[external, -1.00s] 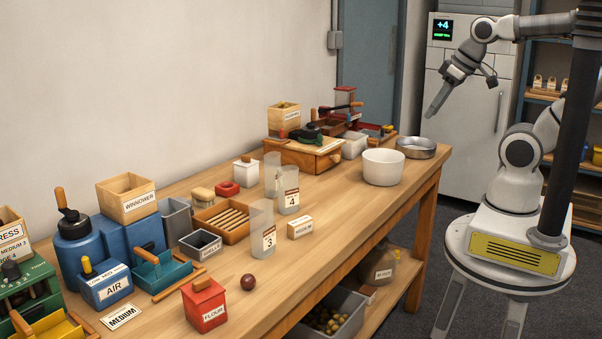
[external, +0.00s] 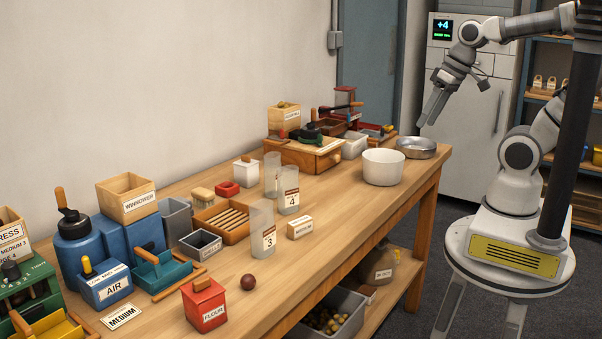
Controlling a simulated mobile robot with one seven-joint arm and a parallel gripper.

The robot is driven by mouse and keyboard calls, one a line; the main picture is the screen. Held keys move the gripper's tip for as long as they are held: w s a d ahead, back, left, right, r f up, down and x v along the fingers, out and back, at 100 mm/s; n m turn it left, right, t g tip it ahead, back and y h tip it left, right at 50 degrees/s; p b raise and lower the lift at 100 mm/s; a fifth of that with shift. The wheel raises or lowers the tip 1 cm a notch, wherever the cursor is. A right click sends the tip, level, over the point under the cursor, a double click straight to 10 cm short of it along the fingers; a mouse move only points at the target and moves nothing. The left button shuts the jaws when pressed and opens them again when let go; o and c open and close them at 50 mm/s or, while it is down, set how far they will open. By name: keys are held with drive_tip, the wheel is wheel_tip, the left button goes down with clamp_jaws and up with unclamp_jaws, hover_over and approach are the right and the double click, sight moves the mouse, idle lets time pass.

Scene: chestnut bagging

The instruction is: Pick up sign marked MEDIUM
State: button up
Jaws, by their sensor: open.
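A small flat sign marked MEDIUM (external: 122,317) lies on the wooden table (external: 345,205) at its near left, in front of the blue AIR box (external: 106,287). Its whole face shows. A small block (external: 300,227) with a label too small to read for sure stands mid-table. My gripper (external: 432,108) is open and empty, pointing down in the air beyond the table's far right end, in front of the grey fridge-like cabinet. It is far from the sign.
A red FLOUR box (external: 204,306) and a brown ball (external: 248,282) stand right of the sign. A blue winnower (external: 118,241), clear cylinders (external: 262,235) and a white bowl (external: 383,167) stand along the table. Some bare tabletop lies along its front edge.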

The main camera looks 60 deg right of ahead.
drive_tip(key=w+a+f+m+g+y+b, duration=0.35)
drive_tip(key=w+a+f+m+y, duration=0.25)
drive_tip(key=a+f+m, duration=0.25)
drive_tip(key=m+t+y+b, duration=0.25)
drive_tip(key=m+y, duration=0.35)
drive_tip(key=m, duration=0.5)
approach(301, 220)
drive_tip(key=b+x, duration=0.2)
drive_tip(key=x, duration=0.2)
drive_tip(key=shift+a+f, duration=0.1)
drive_tip(key=shift+f, duration=0.1)
drive_tip(key=shift+b+x, duration=0.45)
drive_tip(key=shift+x, duration=2.55)
drive_tip(key=shift+r, duration=0.15)
clamp_jaws()
